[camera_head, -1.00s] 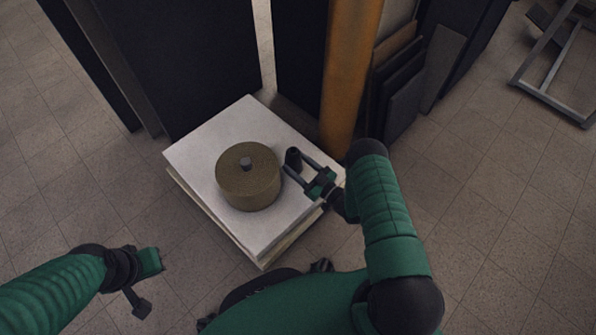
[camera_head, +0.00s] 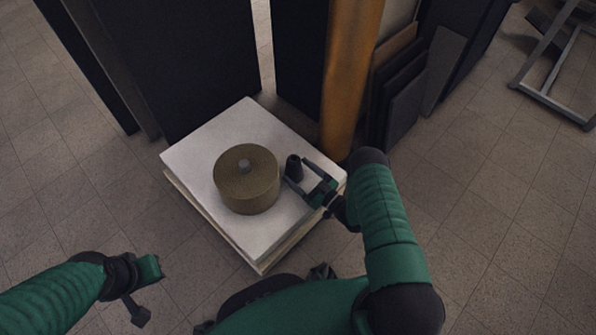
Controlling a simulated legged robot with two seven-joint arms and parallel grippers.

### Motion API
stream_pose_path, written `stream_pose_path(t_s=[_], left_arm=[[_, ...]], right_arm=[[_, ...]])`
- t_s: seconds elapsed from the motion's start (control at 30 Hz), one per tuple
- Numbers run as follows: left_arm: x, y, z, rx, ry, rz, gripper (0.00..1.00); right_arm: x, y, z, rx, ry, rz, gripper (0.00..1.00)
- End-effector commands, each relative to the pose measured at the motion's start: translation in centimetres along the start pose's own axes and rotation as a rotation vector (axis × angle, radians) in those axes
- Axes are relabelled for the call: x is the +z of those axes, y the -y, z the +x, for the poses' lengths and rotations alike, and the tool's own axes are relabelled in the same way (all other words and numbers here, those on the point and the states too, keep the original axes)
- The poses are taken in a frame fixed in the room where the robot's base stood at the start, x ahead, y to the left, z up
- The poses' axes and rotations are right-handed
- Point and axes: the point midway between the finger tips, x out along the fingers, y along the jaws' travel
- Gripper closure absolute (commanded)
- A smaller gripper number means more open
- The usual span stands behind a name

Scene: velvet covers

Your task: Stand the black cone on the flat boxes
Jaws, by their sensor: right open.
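The small black cone (camera_head: 293,167) stands upright on the white top of the flat boxes (camera_head: 214,139), to the right of a round tan drum. My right gripper (camera_head: 297,174) is open beside the cone, its two fingers pointing left toward it. The near finger reaches just below the cone and the far finger ends to its right; whether either touches it I cannot tell. My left gripper (camera_head: 146,293) hangs over the floor at the lower left, away from the boxes, and its jaws are not clear.
The tan drum (camera_head: 247,186) with a grey knob takes the middle of the boxes. An orange column (camera_head: 349,75) and dark panels (camera_head: 185,60) stand close behind. Dark boards (camera_head: 402,95) lean at the right. A grey metal frame (camera_head: 555,85) stands at far right on open tiled floor.

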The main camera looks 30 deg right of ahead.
Motion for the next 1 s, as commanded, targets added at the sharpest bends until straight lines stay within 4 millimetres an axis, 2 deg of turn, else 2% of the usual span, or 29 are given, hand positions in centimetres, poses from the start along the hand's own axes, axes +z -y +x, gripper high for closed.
stream_pose_path(t_s=[0.2, 0.33, 0.47, 0.6, 1.0], left_arm=[[-0.8, 0.0, -3.4, 0.000, 0.000, 0.000, 1.00], [-1.1, 0.0, -4.8, 0.000, 0.000, 0.000, 1.00], [-1.3, 0.0, -5.4, 0.000, 0.000, 0.000, 1.00], [-1.3, 0.0, -5.5, 0.000, 0.000, 0.000, 1.00], [-1.3, 0.0, -5.4, 0.000, 0.000, 0.000, 1.00]], right_arm=[[-0.7, 0.0, -5.1, 0.004, 0.005, 0.002, 0.25], [-0.5, 0.0, -8.4, 0.004, 0.005, 0.003, 0.25], [-0.3, 0.0, -10.6, 0.002, 0.003, 0.002, 0.25], [-0.1, 0.0, -11.5, 0.001, 0.001, 0.001, 0.25], [0.0, 0.0, -11.5, 0.001, 0.001, 0.001, 0.25]])
